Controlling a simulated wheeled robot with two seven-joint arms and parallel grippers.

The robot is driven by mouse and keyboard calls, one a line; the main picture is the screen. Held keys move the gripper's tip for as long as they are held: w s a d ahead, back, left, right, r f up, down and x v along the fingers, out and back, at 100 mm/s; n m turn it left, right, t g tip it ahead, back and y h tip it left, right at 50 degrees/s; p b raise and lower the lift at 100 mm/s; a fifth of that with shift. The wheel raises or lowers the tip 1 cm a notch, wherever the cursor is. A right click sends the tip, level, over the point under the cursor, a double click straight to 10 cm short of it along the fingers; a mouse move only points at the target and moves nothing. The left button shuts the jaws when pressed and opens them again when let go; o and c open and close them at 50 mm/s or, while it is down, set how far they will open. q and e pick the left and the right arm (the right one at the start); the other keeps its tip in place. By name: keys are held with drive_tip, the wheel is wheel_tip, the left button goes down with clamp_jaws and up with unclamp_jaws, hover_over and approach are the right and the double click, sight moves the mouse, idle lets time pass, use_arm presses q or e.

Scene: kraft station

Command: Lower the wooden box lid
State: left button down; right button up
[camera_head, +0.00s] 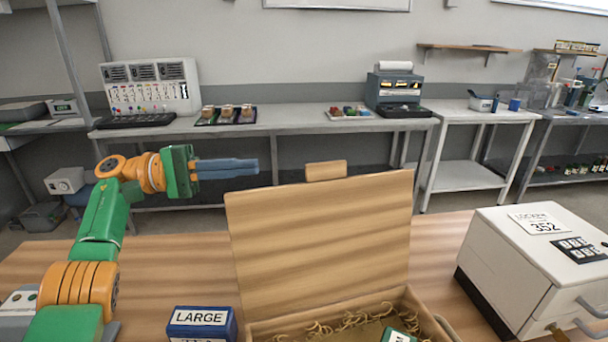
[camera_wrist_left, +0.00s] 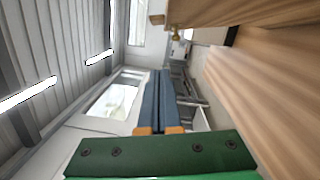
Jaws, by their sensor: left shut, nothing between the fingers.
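The wooden box lid (camera_head: 320,235) stands raised, nearly upright, at the back of the wooden box (camera_head: 412,306) in the head view. A small wooden tab shows at the lid's top edge. The box is open, with shredded packing and a green item inside. My left gripper (camera_head: 257,167) is shut and empty, pointing right, to the upper left of the lid and apart from it in the picture. In the left wrist view its blue fingers (camera_wrist_left: 159,72) are together, with wood surfaces to the right. My right gripper is not in view.
A blue box labelled LARGE (camera_head: 203,323) stands left of the wooden box. A white locker marked 352 (camera_head: 535,262) stands on the table (camera_head: 150,265) at the right. Workbenches with equipment line the back wall. The table left of the lid has free room.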

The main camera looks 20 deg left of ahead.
use_arm(q)
drive_tip(key=d+r+p, duration=0.1)
drive_tip(key=d+p, duration=0.3)
drive_tip(key=d, duration=0.6)
drive_tip(key=shift+s+d+r, duration=0.25)
drive_tip(key=shift+s+r, duration=0.05)
drive_tip(key=shift+s, duration=0.1)
drive_tip(key=shift+d, duration=0.1)
